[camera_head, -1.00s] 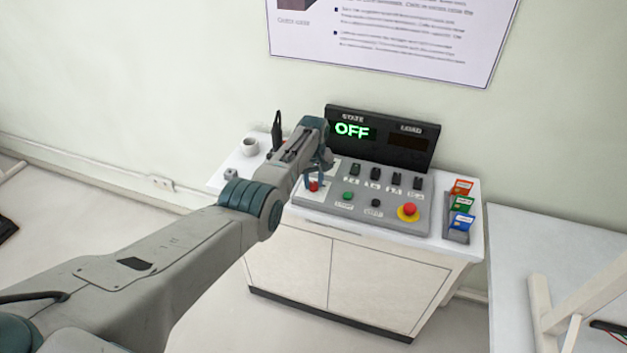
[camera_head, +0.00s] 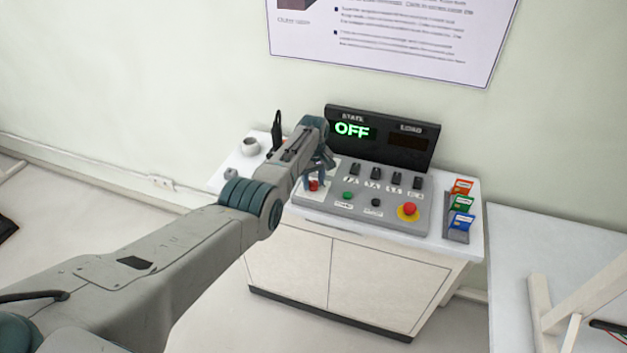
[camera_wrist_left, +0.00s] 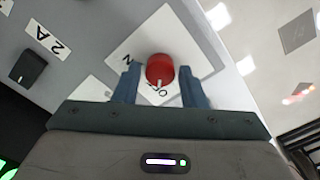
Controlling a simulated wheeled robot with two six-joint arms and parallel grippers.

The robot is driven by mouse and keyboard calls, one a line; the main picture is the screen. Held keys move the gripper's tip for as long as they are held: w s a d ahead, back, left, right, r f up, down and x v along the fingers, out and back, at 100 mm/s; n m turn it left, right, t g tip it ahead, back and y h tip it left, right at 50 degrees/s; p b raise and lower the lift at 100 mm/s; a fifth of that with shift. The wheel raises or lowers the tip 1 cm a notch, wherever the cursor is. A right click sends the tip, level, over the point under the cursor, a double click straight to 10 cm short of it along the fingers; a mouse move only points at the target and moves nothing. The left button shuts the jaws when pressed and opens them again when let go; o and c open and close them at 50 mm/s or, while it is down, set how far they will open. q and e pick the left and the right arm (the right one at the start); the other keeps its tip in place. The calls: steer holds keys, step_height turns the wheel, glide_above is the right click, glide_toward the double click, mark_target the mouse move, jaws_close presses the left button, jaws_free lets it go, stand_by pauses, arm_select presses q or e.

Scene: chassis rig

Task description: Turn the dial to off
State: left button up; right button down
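The red dial (camera_head: 313,186) sits at the left end of the grey control panel (camera_head: 330,209), partly hidden by my left gripper. In the left wrist view the red dial (camera_wrist_left: 160,70) stands on a white label plate, its white mark pointing toward the gripper, near the partly hidden lettering. My left gripper (camera_wrist_left: 158,85) is open, with one blue finger on each side of the dial and a gap to it on both sides. It also shows in the head view (camera_head: 313,178). The display (camera_head: 352,131) reads OFF in green under STATE. My right gripper is not in view.
The panel also carries several black switches (camera_head: 378,174), a green button (camera_head: 348,195), a black button (camera_head: 376,202) and a red mushroom button (camera_head: 408,209) on yellow. A card rack (camera_head: 458,236) stands at the right and a white cup (camera_head: 249,146) at the left.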

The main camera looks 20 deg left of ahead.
mark_target(313, 183)
arm_select(q)
steer(key=shift+o, duration=0.9)
steer(key=shift+r, duration=0.15)
step_height(313, 183, up, 10)
steer(key=b, duration=0.1)
steer(key=shift+r, duration=0.25)
